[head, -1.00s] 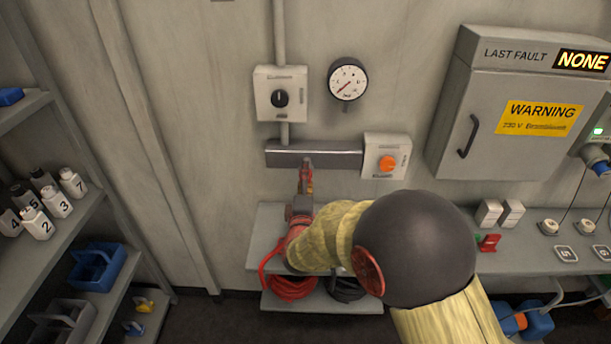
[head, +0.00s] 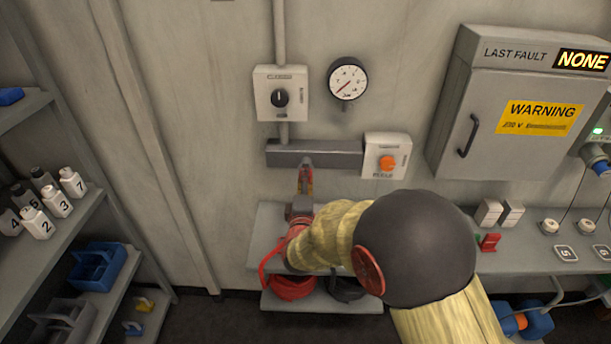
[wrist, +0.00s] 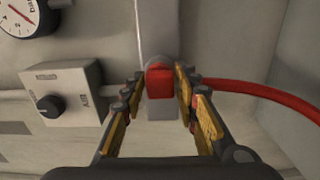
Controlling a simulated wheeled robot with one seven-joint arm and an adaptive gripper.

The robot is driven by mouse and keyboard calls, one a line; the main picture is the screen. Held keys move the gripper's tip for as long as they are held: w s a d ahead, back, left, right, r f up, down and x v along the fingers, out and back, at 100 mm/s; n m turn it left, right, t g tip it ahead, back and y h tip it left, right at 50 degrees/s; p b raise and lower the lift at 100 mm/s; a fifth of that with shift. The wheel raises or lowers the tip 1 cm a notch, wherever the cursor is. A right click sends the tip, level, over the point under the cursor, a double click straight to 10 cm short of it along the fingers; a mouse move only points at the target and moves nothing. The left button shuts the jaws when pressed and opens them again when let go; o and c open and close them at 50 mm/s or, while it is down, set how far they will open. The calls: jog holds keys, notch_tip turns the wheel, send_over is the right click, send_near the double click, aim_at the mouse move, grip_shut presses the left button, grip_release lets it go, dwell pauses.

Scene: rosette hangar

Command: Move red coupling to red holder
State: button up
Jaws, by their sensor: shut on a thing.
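My gripper (head: 306,172) is in front of the wall, just below a grey bar (head: 345,154). In the wrist view my gripper (wrist: 159,88) has its fingers on both sides of the red coupling (wrist: 160,82) and is shut on it. The coupling lies in front of a grey upright strip in that view; whether they touch is unclear. A red hose (wrist: 270,92) runs off to the right there. In the head view the hose (head: 267,268) hangs left of my arm. A small red piece (head: 490,242) is on the right shelf; I cannot tell if it is the red holder.
A knob box (head: 280,93), gauge (head: 347,79) and orange-knob box (head: 387,156) are on the wall around the bar. A shelf (head: 264,235) stands below, partly behind my arm. A grey cabinet (head: 490,130) is at right, and bottles (head: 57,200) stand at left.

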jog(key=shift+s, duration=0.1)
grip_shut()
jog(key=shift+s+a+p, duration=0.1)
jog(key=shift+s+p, duration=0.5)
jog(key=shift+s, duration=2.3)
